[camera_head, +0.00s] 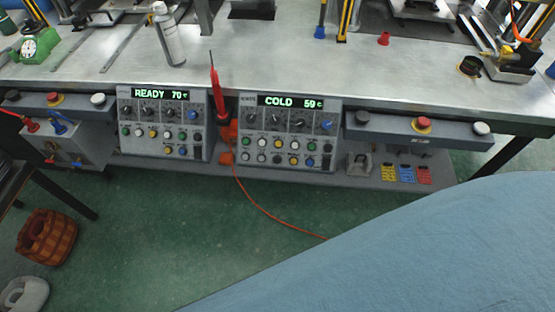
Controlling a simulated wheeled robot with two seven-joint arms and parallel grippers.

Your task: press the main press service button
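Two grey control panels hang at the front of the metal bench. The left panel (164,124) has a green display reading READY 70, with rows of knobs and coloured buttons. The right panel (287,133) reads COLD 59 and has similar knobs and green, white, yellow and blue buttons. The labels are too small to read, so I cannot tell which one is the service button. Grey button bars flank the panels. Each has a red button on yellow, one at left (55,99) and one at right (423,124), with black and white buttons beside it. Neither gripper is in view.
A red pen-like tool (219,98) stands between the panels, its orange cord running to the green floor. A spray can (168,38) stands on the bench (350,82). A large pale-blue surface (430,250) fills the lower right. A woven basket (47,236) is at lower left.

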